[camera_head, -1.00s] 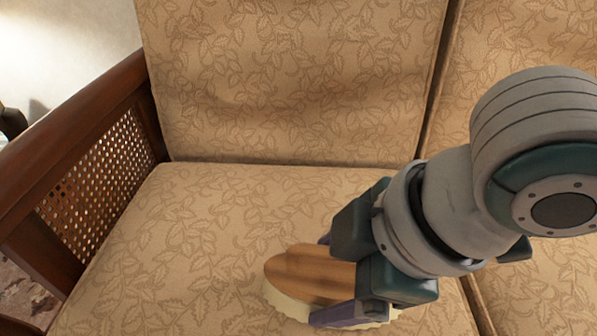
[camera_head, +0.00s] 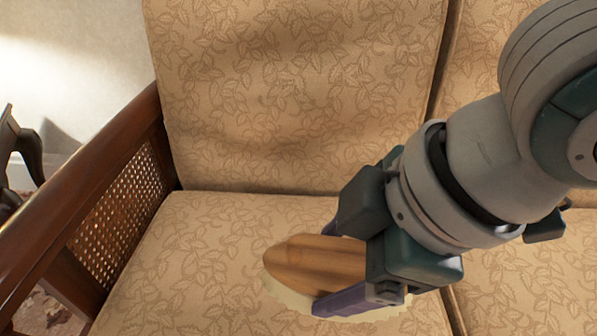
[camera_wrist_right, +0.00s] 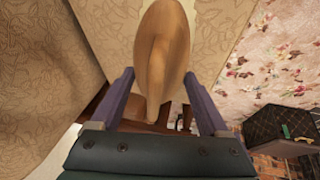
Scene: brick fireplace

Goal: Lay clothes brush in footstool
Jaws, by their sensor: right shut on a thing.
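The clothes brush (camera_head: 310,264) has a brown wooden back and pale bristles along its edge. It is over the seat of a patterned sofa; I cannot tell how high above it. My right gripper (camera_head: 338,272) is shut on the brush, with a purple finger on each side. The brush also shows between the fingers in the right wrist view (camera_wrist_right: 163,50). My left gripper is not in view. I cannot identify the footstool with certainty; a dark box-like thing (camera_wrist_right: 277,122) with a small green item shows at the right of the wrist view.
The beige sofa seat (camera_head: 190,260) lies under the brush, with its back cushion (camera_head: 290,90) behind. A dark wooden armrest with cane panel (camera_head: 120,200) stands at the left. Dark furniture (camera_head: 22,150) shows beyond it. A floral rug (camera_wrist_right: 285,60) shows in the wrist view.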

